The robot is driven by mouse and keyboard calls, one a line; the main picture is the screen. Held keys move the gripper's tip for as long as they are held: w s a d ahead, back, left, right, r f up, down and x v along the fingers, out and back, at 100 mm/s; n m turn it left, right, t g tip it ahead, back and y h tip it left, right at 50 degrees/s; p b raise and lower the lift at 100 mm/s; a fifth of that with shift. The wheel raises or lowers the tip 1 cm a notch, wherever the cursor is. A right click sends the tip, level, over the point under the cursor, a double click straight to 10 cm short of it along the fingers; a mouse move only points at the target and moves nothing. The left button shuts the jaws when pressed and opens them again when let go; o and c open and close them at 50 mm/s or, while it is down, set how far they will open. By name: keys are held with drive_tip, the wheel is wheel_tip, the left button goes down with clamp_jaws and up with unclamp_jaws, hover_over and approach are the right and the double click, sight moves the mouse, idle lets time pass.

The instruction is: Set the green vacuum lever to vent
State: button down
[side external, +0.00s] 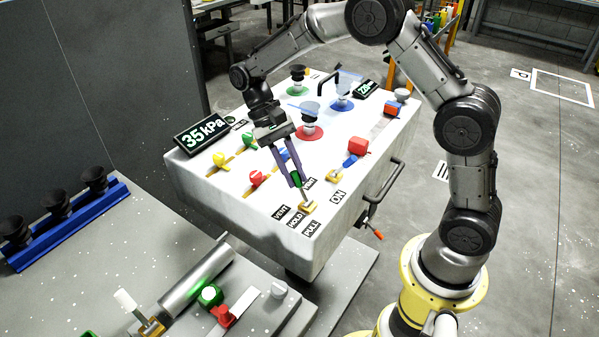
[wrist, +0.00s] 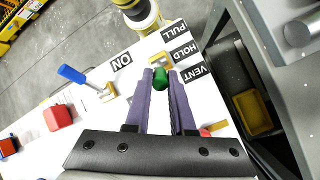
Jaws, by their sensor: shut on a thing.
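The green vacuum lever (side external: 296,180) stands on a brass base at the front edge of the white console. Its green grip also shows in the wrist view (wrist: 161,77), between the two purple fingers. My gripper (side external: 293,183) is shut on this grip from above, and the fingers hide part of it. The labels VENT (wrist: 194,72), HOLD (wrist: 184,52) and PULL (wrist: 174,30) lie in a row beside the base. The lever leans off the base toward my gripper; I cannot tell which label it is set to.
A blue-handled lever (wrist: 73,75) by the ON label (wrist: 121,60) stands close by. A display (side external: 201,133) reads 35 kPa. A grab handle (side external: 385,185) juts from the console's side.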

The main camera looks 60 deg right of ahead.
drive_tip(key=shift+w+f+g, duration=0.2)
drive_tip(key=shift+w+g, duration=0.15)
drive_tip(key=shift+g, duration=0.15)
drive_tip(key=c, duration=0.8)
unclamp_jaws()
drive_tip(key=shift+o, duration=0.2)
drive_tip(key=v, duration=1.2)
drive_tip(key=shift+w, duration=0.1)
